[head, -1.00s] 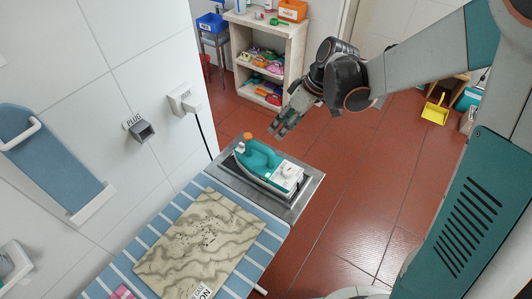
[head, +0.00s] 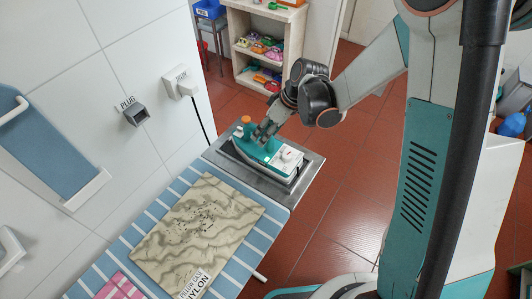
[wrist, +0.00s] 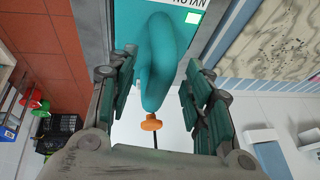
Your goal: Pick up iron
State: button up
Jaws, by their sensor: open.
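The iron (head: 278,155) is teal and white with an orange knob. It rests on the metal plate (head: 232,172) at the end of the ironing board in the head view. My gripper (head: 264,136) is at the iron's handle, partly covering it. In the wrist view, the iron's teal handle (wrist: 158,55) lies between the two open fingers of my gripper (wrist: 160,98), with the orange knob (wrist: 151,122) below it. Gaps show between the handle and both fingers.
The striped ironing board (head: 150,228) carries a patterned nylon cloth (head: 195,225) left of the iron and a pink cloth (head: 120,288). The tiled wall with a plug box (head: 136,115) stands at the left. A shelf (head: 262,50) stands behind. Red floor lies open at the right.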

jog(key=shift+x, duration=0.85)
grip_shut()
jog(key=shift+r, duration=0.2)
notch_tip(320, 180, up, 20)
jog(key=p, duration=0.4)
jog(key=shift+f, duration=0.1)
